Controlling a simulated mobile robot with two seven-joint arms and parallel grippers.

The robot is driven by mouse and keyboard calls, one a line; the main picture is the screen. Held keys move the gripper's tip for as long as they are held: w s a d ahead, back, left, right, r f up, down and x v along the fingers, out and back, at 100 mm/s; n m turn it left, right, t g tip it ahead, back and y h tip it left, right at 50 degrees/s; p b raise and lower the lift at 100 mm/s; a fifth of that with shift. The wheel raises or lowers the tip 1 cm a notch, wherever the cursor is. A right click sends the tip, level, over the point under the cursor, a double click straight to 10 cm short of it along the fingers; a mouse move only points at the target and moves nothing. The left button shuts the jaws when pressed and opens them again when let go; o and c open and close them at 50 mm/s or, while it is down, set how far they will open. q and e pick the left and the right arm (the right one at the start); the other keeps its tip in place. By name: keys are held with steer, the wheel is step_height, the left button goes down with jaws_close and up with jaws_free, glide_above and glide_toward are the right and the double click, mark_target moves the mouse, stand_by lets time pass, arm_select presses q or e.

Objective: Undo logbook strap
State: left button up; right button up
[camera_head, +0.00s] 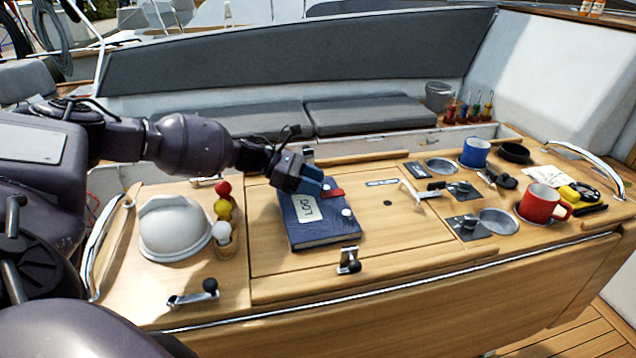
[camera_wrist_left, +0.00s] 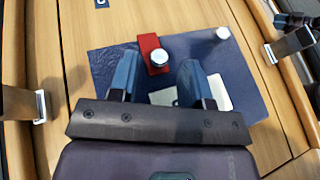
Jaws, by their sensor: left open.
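The dark blue logbook (camera_head: 325,228) lies flat on the wooden table, with a white label on its cover. It also fills the middle of the left wrist view (camera_wrist_left: 220,60). A red strap (camera_head: 333,192) lies at the book's far edge and also shows in the left wrist view (camera_wrist_left: 148,44), with a round silver stud (camera_wrist_left: 159,57) at its end. A second white stud (camera_head: 346,211) sits near the book's right edge. My left gripper (camera_head: 318,184) is open above the cover, its blue fingertips on either side of the stud in the wrist view. My right gripper is not seen.
A white dome (camera_head: 172,228) and red, yellow and white balls (camera_head: 222,208) stand left of the book. A latch (camera_head: 348,261) is in front of it. A T-handle (camera_head: 418,192), red mug (camera_head: 540,203) and blue mug (camera_head: 474,152) are to the right.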

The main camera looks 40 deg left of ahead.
arm_select(q)
steer(key=shift+w+d+f, duration=0.2)
steer(key=shift+w+d, duration=0.1)
steer(key=shift+d, duration=0.15)
steer(key=shift+f, duration=0.1)
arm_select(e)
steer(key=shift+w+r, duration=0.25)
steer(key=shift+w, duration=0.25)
arm_select(q)
steer(key=shift+c, duration=0.2)
steer(key=c, duration=0.5)
jaws_close()
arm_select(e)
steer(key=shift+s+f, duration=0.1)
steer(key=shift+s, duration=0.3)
arm_select(q)
steer(key=shift+d, duration=0.1)
